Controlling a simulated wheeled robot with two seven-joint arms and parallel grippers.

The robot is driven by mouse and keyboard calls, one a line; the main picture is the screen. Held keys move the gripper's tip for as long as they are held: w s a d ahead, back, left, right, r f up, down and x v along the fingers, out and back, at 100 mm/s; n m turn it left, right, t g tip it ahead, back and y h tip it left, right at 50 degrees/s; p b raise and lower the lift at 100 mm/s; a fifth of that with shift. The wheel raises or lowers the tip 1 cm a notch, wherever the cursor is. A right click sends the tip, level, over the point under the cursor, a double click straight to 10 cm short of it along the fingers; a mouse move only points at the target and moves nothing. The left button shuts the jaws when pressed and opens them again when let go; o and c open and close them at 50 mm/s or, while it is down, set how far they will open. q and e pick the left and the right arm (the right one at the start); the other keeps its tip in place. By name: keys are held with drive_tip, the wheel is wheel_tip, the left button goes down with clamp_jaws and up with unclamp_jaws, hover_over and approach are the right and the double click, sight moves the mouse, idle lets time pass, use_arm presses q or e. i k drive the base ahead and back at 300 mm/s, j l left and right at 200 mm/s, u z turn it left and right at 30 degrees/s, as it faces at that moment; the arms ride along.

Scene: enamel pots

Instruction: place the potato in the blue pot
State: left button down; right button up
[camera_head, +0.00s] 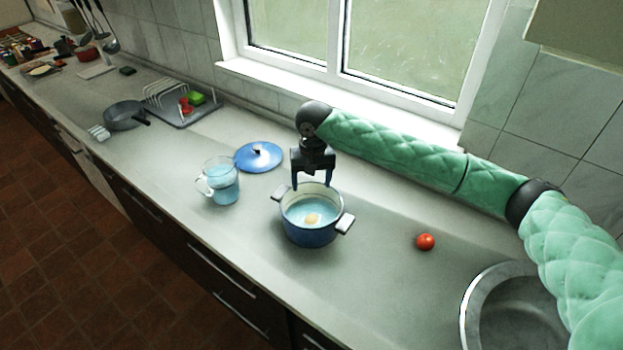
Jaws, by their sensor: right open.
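The blue pot (311,233) stands upright on the counter with its lid off, with grey handles on both sides. It holds pale blue liquid, and a yellowish potato (312,218) lies inside it. My right gripper (312,186) is open and empty, pointing down over the far side of the pot's opening, above the potato and apart from it. The blue lid (259,156) lies on the counter behind and left of the pot. My left gripper is not in view.
A glass jug (220,183) with blue liquid stands left of the pot. A tomato (425,242) lies to the right, near the round metal sink (476,310). A grey pan (124,116) and a dish rack (175,101) stand further left. The counter in front of the tomato is clear.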

sight(312, 225)
drive_tip(key=k+j, duration=0.8)
drive_tip(key=j, duration=0.1)
